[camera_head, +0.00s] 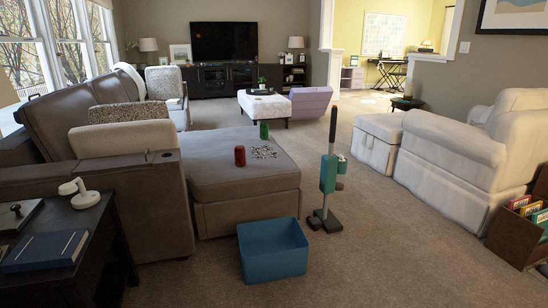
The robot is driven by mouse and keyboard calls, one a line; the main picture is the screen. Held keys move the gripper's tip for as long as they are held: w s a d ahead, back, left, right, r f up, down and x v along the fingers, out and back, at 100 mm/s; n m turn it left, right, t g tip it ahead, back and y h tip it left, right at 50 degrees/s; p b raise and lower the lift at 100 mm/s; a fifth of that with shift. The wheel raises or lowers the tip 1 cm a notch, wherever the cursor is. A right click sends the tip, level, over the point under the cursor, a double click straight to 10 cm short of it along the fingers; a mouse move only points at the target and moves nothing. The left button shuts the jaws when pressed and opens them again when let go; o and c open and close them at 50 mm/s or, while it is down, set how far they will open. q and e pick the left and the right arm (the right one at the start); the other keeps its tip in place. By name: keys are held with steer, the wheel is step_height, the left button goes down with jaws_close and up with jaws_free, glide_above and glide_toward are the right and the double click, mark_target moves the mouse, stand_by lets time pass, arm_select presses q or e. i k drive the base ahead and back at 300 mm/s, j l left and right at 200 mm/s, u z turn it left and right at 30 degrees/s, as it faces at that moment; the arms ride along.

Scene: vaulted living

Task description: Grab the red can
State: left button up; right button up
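The red can (240,156) stands upright on the grey-brown chaise seat (215,176) of the sofa, near the middle of the view. A patterned black-and-white item (264,152) lies flat just to its right. A green can-like object (264,131) stands behind them on the same seat. Neither of my grippers shows in the view.
A blue open bin (272,252) and a green upright vacuum (328,175) stand on the carpet before the chaise. A dark side table (95,240) is at lower left. White armchair (470,150) and book crate (515,238) are right.

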mark_target(239, 151)
steer(key=i+u, duration=0.25)
steer(key=i, duration=0.2)
steer(key=i+l+u, duration=0.25)
steer(key=i, duration=0.2)
steer(key=i+l+u, duration=0.2)
steer(key=i, duration=0.25)
